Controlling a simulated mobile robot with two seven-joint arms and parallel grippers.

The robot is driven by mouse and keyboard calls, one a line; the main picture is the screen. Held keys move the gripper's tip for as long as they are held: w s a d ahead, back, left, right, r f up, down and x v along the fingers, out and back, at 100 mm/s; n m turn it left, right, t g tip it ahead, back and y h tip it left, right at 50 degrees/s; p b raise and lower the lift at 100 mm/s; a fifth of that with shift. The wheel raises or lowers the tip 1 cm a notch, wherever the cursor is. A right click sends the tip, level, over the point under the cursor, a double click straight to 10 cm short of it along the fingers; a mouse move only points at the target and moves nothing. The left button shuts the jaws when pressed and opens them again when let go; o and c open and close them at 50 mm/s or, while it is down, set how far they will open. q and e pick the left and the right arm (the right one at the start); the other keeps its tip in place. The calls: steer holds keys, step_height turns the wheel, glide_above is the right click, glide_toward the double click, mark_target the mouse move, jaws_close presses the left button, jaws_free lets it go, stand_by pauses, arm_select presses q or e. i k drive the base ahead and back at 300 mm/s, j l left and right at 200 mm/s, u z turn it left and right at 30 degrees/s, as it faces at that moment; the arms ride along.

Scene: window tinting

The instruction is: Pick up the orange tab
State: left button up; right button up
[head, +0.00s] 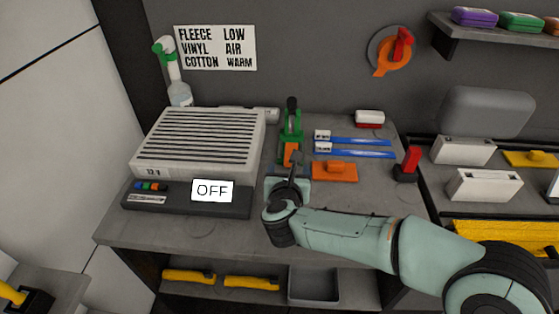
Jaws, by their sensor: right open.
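Two orange pieces lie on the grey workbench (225,228). A flat orange piece (335,172) lies at the middle right of the bench top. A smaller upright orange piece (291,152) is at the foot of a green tool with a black knob (292,118). I cannot tell which one is the orange tab. My right gripper (294,166) is open, just in front of the smaller piece and left of the flat one. Its own wrist partly hides the fingers, and contact cannot be made out. My left gripper is not in view.
Blue-handled tools (352,145), a red and white block (369,118) and a red upright piece (410,162) are to the right. Bare bench lies along the front left.

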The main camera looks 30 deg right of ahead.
mark_target(289, 148)
steer(key=k+j, duration=0.8)
